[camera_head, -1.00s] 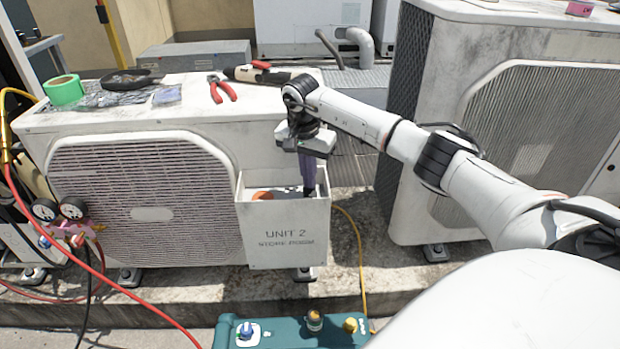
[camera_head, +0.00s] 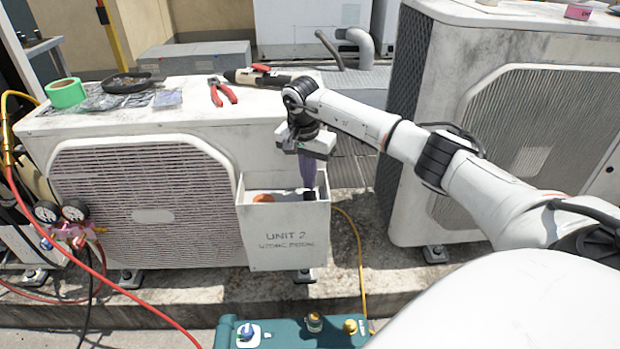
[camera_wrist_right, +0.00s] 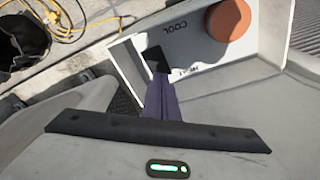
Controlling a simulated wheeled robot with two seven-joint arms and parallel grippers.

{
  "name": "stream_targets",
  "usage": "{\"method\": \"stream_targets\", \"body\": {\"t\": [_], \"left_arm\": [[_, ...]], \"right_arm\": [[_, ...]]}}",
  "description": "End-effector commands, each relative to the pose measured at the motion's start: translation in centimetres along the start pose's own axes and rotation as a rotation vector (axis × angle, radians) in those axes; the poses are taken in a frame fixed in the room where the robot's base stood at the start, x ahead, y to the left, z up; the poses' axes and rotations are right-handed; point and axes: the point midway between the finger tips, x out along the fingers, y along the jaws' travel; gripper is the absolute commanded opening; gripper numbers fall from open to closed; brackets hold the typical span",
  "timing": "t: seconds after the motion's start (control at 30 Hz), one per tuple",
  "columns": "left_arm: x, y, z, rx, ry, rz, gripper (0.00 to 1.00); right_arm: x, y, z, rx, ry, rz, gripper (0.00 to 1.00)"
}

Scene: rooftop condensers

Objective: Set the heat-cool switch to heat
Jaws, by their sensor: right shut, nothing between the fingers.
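The open-topped white control box (camera_head: 287,238), lettered UNIT 2, is fixed to the front right of the left condenser. My right gripper (camera_head: 309,184) points down into its right part, shut and empty. In the right wrist view, its purple-grey fingers (camera_wrist_right: 160,84) end at a black piece (camera_wrist_right: 155,60) that looks like the heat-cool switch. The word COOL is printed above it, and a partly hidden word, likely HEAT, is beside the fingers. The switch's setting and any contact are unclear. My left gripper is out of view.
An orange round button (camera_wrist_right: 229,20) stands on the panel near the switch; it also shows in the head view (camera_head: 263,198). The box walls surround the fingers closely. Red pliers (camera_head: 222,92) and green tape (camera_head: 66,92) lie on the condenser top (camera_head: 190,112).

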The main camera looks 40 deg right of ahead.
Motion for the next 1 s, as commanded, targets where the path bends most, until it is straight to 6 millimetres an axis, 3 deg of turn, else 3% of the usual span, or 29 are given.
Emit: {"method": "stream_targets", "body": {"t": [0.1,0.6,1.0], "left_arm": [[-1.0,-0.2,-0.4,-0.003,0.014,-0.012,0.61],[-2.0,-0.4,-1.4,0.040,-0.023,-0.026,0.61],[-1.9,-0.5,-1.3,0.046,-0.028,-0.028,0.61]], "right_arm": [[-1.4,0.0,-0.2,0.000,0.001,0.000,0.00],[-5.4,0.0,-0.8,0.000,0.001,0.000,0.00],[-5.6,0.0,-0.9,0.000,0.000,0.000,0.00]]}}
